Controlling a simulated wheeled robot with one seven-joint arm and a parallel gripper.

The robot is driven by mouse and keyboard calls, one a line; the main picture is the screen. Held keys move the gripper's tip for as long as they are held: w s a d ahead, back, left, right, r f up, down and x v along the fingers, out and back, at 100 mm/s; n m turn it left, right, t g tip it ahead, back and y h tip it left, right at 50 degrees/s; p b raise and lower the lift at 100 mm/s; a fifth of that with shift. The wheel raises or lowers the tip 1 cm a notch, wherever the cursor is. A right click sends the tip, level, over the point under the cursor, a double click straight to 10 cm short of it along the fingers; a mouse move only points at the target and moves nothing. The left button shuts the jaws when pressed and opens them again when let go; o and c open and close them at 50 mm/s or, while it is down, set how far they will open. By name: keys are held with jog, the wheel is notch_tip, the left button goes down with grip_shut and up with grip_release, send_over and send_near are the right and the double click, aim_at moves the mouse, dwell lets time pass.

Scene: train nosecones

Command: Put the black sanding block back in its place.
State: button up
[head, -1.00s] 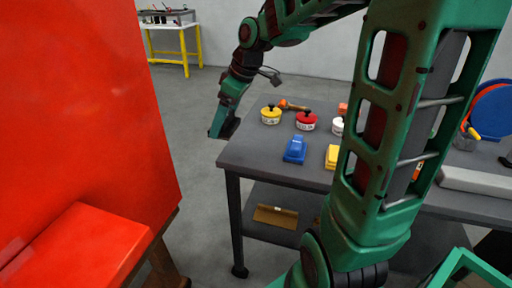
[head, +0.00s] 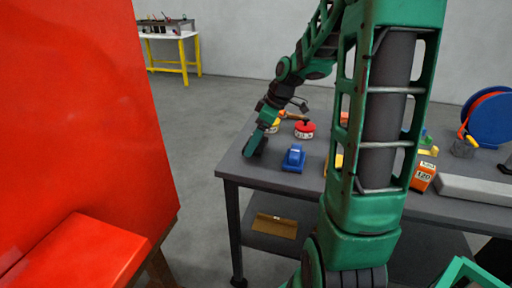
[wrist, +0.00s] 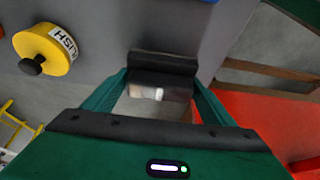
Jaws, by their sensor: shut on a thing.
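The black sanding block (wrist: 163,63) is between the fingertips of my gripper (wrist: 160,85) in the wrist view, and the fingers are shut on it. In the head view my gripper (head: 259,140) points down over the left end of the grey table (head: 236,164), with the dark block (head: 250,150) at its tips. The block is left of a blue sanding block (head: 293,158). I cannot tell whether the black block touches the tabletop. A yellow sanding block (head: 338,164) is partly hidden behind my arm.
A yellow round tin with a black knob (wrist: 48,50) is left of my gripper in the wrist view. A red tin (head: 304,130) stands farther back. An orange box (head: 423,177) is at the right.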

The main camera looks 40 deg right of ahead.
jog(key=shift+f, duration=1.55)
jog(key=o, duration=0.9)
jog(key=shift+o, duration=0.2)
jog(key=v, duration=1.1)
jog(key=s+a+f+m+g+h, duration=0.1)
jog(key=s+a+f+m, duration=0.1)
jog(key=s+m, duration=0.5)
jog(key=s+a+f+m+g+h, duration=0.1)
jog(key=s+m, duration=0.6)
jog(key=s, duration=1.1)
jog(key=shift+s+a+f+g+h, duration=0.15)
jog(key=shift+a+f+g+h, duration=0.15)
jog(key=shift+a+f+g, duration=0.5)
